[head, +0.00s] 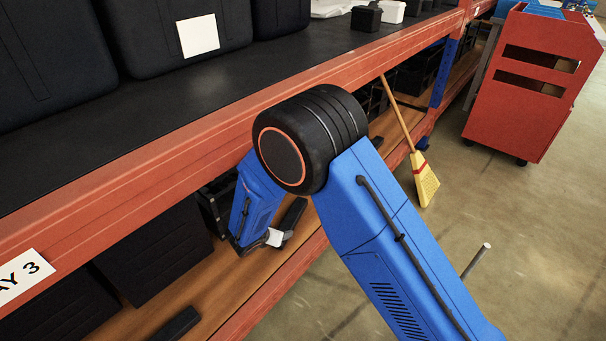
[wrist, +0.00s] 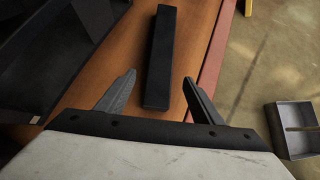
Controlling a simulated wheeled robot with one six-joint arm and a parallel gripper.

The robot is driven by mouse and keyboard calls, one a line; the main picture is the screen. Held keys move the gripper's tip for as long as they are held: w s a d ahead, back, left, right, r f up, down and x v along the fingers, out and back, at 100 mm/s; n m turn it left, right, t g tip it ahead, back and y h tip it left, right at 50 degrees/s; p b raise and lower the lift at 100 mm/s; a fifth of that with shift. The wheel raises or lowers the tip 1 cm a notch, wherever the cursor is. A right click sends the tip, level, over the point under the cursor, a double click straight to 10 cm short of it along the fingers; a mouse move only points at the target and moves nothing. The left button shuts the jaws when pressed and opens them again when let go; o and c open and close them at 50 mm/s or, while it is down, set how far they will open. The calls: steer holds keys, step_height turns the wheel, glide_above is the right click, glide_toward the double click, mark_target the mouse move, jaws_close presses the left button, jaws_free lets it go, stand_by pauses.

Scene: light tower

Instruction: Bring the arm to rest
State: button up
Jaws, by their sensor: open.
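My gripper shows in the wrist view (wrist: 159,78) with its two grey fingers spread apart and nothing held between them. A black bar (wrist: 161,50) lies on the wooden lower shelf ahead of the fingers, its near end seen between them. I cannot tell how far the fingertips are above it. In the head view my blue arm (head: 375,235) bends at a black joint in front of the rack. Its far end reaches down over the lower shelf, where the gripper is small and its fingers are hard to make out.
An orange rack beam (head: 150,160) runs close behind the arm joint, with black cases (head: 190,30) on the upper shelf. Dark bins (head: 155,250) stand on the lower shelf (head: 255,285). A broom (head: 424,178) leans on the rack. A red cart (head: 525,95) stands right; floor between is open.

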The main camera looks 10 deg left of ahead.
steer(key=w+d+r+m+g+h, duration=0.1)
steer(key=w+d+r+m, duration=0.1)
steer(key=d+r+m, duration=0.4)
steer(key=w+d+r+m+h, duration=0.1)
steer(key=w+d+r+m, duration=0.1)
steer(key=d+r, duration=0.7)
steer(key=w+d+r+m+g+h, duration=0.1)
steer(key=w+d+r+m, duration=0.15)
steer(key=d+r, duration=0.5)
steer(key=s+d+r+m+g, duration=0.1)
steer(key=s+d+r+m, duration=0.15)
steer(key=d, duration=0.45)
steer(key=s+d+r+m, duration=0.1)
steer(key=d+r+m, duration=0.3)
steer(key=d, duration=0.3)
steer(key=s+d+r+m+g+y, duration=0.1)
steer(key=s+d+r+m, duration=0.35)
steer(key=s+d, duration=0.3)
steer(key=s+d+r+m+g+y, duration=0.1)
steer(key=s+d+r+m, duration=0.2)
steer(key=s+d+m, duration=0.4)
steer(key=s+d+r+m+y, duration=0.1)
steer(key=s+d+m, duration=0.1)
steer(key=s, duration=0.5)
steer(key=s+d+r+m+t+y, duration=0.1)
steer(key=s+d+m, duration=0.1)
steer(key=s+m, duration=0.2)
steer(key=s, duration=0.3)
steer(key=shift+s+d, duration=0.15)
steer(key=shift+d, duration=0.25)
